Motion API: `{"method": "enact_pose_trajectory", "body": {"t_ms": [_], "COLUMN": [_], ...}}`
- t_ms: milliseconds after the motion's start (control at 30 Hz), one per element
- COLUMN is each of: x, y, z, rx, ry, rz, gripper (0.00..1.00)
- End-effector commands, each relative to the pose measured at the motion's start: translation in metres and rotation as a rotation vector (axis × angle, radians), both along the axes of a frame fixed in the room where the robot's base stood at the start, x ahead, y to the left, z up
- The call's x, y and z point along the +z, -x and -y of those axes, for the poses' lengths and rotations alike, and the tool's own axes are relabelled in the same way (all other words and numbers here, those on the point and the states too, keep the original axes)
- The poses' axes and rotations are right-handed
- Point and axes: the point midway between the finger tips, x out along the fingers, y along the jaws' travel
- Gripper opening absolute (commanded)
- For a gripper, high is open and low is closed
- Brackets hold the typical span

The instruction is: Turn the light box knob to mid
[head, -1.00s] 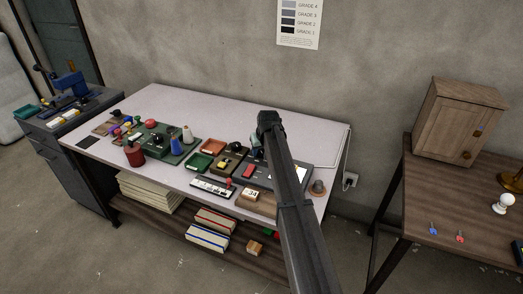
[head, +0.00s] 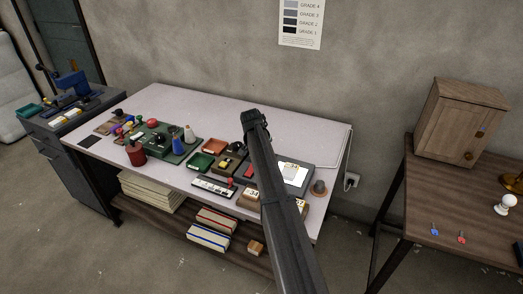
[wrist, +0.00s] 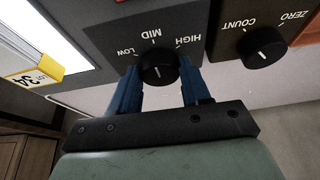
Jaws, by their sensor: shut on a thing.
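The light box (head: 307,180) has a lit white panel and stands on the right part of the workbench in the head view. In the wrist view its dark control face (wrist: 105,40) carries LOW, MID and HIGH marks around a round black knob (wrist: 157,72). My gripper (wrist: 160,68) has one blue finger on each side of this knob and is shut on it. The knob's pale pointer line is small, and I cannot tell exactly which mark it faces. In the head view my arm hides the knob and the fingers.
A second black knob (wrist: 264,46), marked COUNT and ZERO, sits on a neighbouring box close to the right finger. A yellow-edged LOT 34 label (wrist: 33,66) is at left. Trays, stamps and spools crowd the workbench (head: 215,105) left of my arm; its back strip is clear.

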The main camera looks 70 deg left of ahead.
Motion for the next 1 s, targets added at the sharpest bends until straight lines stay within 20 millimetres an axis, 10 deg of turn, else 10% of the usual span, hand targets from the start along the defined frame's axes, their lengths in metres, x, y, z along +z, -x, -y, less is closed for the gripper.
{"method": "enact_pose_trajectory", "body": {"t_ms": [633, 667, 1000], "x": [0.0001, 0.0001, 0.0001], "y": [0.0005, 0.0005, 0.0003], "z": [-0.0002, -0.0002, -0.0003], "rx": [-0.045, -0.045, -0.045], "ry": [0.001, 0.001, 0.0], "rz": [-0.002, -0.002, -0.001], "gripper": [0.16, 0.5, 0.73]}}
